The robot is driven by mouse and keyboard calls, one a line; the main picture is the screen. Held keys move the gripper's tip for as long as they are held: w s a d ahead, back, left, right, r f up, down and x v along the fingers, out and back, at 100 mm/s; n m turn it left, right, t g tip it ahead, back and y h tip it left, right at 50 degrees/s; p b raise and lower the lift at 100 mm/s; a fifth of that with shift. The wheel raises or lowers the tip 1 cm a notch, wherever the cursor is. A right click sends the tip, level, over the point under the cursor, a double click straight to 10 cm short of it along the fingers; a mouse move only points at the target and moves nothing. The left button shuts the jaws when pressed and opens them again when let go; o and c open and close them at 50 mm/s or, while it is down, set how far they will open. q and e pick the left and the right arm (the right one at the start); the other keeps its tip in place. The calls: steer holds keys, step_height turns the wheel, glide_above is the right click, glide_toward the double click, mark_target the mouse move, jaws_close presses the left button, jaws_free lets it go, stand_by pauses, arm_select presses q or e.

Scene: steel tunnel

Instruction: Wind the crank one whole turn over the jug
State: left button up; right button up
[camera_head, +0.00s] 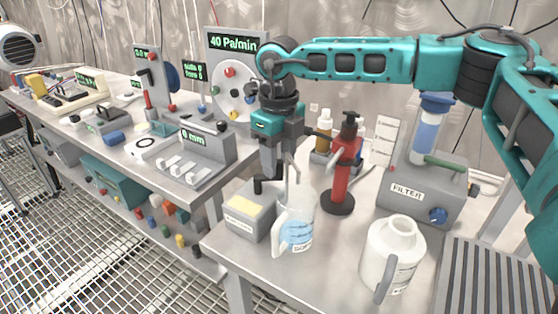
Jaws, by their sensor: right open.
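My right gripper (277,178) points down at the middle of the view, with its fingers open. It is above a clear-and-white jug (295,232) with blue contents and a partly readable label. A grey box (248,216) with a pale yellow top stands just left of that jug. A red upright device (344,172) with a black head and round black base stands to the right of the gripper. A dark bar reaches from it toward the gripper. I cannot tell which part is the crank, or whether the fingers touch anything. My left gripper is not in view.
A white jug with a handle (392,258) stands at the front right of the table. Behind it is a grey filter unit (428,190) with a blue-and-white cylinder. Bottles (324,132) stand at the back. A ribbed grey panel (498,280) lies at right. Another instrument bench (150,170) is at left.

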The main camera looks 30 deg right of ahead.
step_height(320, 180, up, 12)
steer(key=shift+p, duration=0.45)
